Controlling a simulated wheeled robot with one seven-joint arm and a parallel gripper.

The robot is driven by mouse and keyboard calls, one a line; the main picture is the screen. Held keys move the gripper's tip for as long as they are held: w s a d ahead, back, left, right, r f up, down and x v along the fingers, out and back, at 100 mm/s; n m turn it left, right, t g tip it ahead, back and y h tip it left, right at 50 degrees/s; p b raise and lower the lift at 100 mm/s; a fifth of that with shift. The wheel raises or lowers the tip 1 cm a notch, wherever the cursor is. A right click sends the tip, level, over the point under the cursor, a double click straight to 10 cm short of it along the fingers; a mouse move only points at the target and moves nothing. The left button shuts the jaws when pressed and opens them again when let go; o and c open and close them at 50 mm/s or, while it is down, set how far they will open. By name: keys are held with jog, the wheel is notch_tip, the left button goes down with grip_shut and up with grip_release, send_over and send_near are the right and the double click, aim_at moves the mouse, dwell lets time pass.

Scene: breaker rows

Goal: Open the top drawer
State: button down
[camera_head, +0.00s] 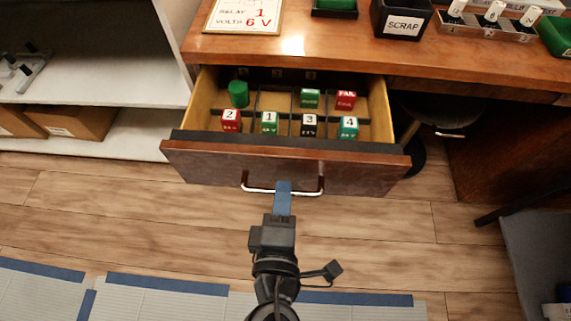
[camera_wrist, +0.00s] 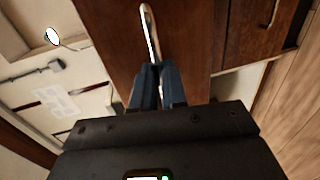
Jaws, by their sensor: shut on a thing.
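The top drawer (camera_head: 285,165) is pulled out from under the wooden desk in the head view, its inside showing. Its silver bar handle (camera_head: 258,190) runs along the drawer front. My gripper (camera_head: 283,187) is shut on the handle near its middle. The wrist view also shows my gripper (camera_wrist: 157,72) with its blue fingers around the silver handle (camera_wrist: 149,30). Inside the drawer are compartments with numbered blocks, such as a red block (camera_head: 231,120) marked 2, and a green cylinder (camera_head: 238,94).
The desk top (camera_head: 330,50) holds a sign (camera_head: 244,15), a black SCRAP bin (camera_head: 402,20) and a rack of numbered pieces (camera_head: 487,28). White shelves with a cardboard box (camera_head: 73,119) stand at left. A dark stool (camera_head: 438,112) is at right.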

jog(key=shift+f+v, duration=0.2)
jog(key=shift+v, duration=0.75)
jog(key=shift+f+v, duration=0.2)
jog(key=shift+v, duration=0.7)
jog(key=shift+f+v, duration=0.2)
jog(key=shift+v, duration=0.75)
jog(key=shift+s, duration=0.1)
jog(key=c, duration=1.2)
grip_release()
jog(key=shift+s, duration=0.1)
jog(key=v, duration=0.7)
jog(key=shift+s, duration=0.3)
